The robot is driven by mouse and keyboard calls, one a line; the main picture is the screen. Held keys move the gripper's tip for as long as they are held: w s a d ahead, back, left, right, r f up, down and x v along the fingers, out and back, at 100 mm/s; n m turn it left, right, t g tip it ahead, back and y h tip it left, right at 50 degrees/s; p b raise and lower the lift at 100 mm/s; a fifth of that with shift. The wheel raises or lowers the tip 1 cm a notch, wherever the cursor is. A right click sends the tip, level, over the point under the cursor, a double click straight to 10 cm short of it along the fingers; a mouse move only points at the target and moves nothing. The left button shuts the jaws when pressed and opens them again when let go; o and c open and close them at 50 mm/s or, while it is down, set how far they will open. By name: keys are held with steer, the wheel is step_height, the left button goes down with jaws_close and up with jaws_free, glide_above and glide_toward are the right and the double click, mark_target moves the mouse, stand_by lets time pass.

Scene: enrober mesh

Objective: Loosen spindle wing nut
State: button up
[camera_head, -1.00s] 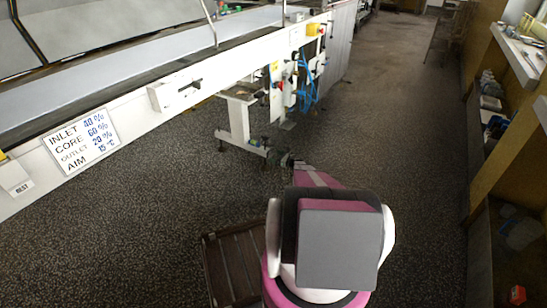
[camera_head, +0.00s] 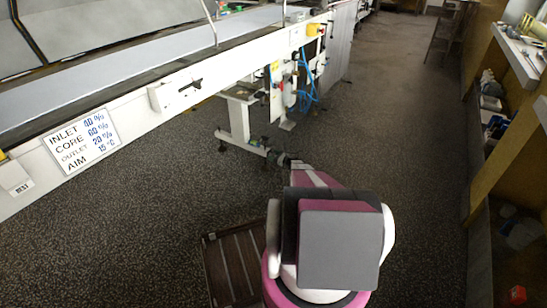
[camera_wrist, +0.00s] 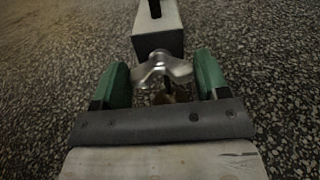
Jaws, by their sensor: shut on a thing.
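The silver metal wing nut (camera_wrist: 162,70) is in the middle of the wrist view, at the near end of a grey rectangular bar (camera_wrist: 158,32). My gripper (camera_wrist: 163,76) has its two green fingers on either side of the nut's wings and is shut on it. In the head view my gripper (camera_head: 287,160) is low, by the foot of the white machine stand (camera_head: 240,125). The nut is too small to make out in that view.
The long white conveyor frame (camera_head: 130,115) with a settings sign (camera_head: 80,141) runs along the left. Blue hoses (camera_head: 307,82) hang near the stand. A slatted brown pallet (camera_head: 235,265) lies beside my base. Shelves line the right wall, and the speckled floor between is open.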

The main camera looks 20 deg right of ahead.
steer(key=n, duration=0.4)
steer(key=shift+s+a, duration=0.1)
steer(key=shift+s+a+f+n, duration=0.1)
steer(key=shift+n, duration=3.25)
steer(key=shift+f+n, duration=0.1)
steer(key=shift+n, duration=3.25)
steer(key=o, duration=0.9)
steer(key=shift+o, duration=0.2)
steer(key=v, duration=1.1)
